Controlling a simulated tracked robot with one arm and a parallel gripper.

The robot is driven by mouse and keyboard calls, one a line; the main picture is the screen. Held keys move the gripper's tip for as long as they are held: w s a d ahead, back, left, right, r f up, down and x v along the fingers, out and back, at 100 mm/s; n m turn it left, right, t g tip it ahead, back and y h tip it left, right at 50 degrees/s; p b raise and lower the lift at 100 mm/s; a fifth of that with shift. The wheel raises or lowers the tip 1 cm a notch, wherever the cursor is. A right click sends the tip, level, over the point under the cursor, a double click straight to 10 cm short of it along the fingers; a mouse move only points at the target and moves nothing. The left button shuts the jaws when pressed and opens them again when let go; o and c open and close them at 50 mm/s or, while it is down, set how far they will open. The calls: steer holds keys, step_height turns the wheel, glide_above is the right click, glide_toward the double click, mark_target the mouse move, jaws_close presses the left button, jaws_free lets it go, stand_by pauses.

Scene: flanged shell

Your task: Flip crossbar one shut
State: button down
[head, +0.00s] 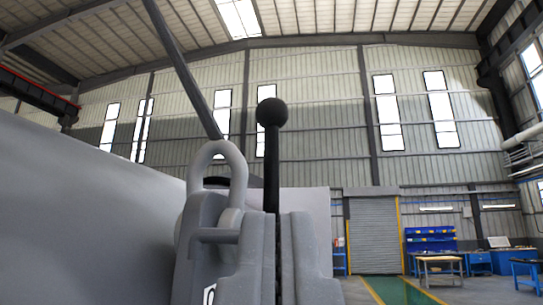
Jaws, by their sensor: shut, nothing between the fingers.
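A flanged shell fills the left and bottom centre, with a large smooth grey body (80,215) at the left. A grey flange block (305,260) stands edge-on at the bottom centre, with a dark vertical seam in it. On its left a grey loop (240,172) stands upright over a short pin (215,235). A dark bar (180,68) slants from the loop to the upper left and leaves the picture. A thin black rod with a ball end (272,112) stands upright behind the block. I cannot tell which part is crossbar one. I cannot make out my gripper.
A paler grey surface (312,208) lies just behind the block. Far off are a roller door (373,236), blue workbenches (478,262), a wooden-topped table (440,262) and a green floor strip (398,290). The space to the right of the block is open.

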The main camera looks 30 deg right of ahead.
mark_target(271, 137)
steer(key=p+x, duration=0.1)
steer(key=x, duration=0.3)
steer(key=w+f+p+x, duration=0.1)
steer(key=p+x, duration=0.1)
steer(key=x, duration=0.2)
steer(key=p+x, duration=0.1)
steer(key=x, duration=0.3)
steer(key=shift+w+d+f+p, duration=0.15)
steer(key=shift+w+p, duration=0.15)
steer(key=shift+p, duration=0.05)
steer(key=shift+w+d, duration=0.25)
steer(key=shift+w, duration=0.1)
steer(key=shift+f, duration=0.1)
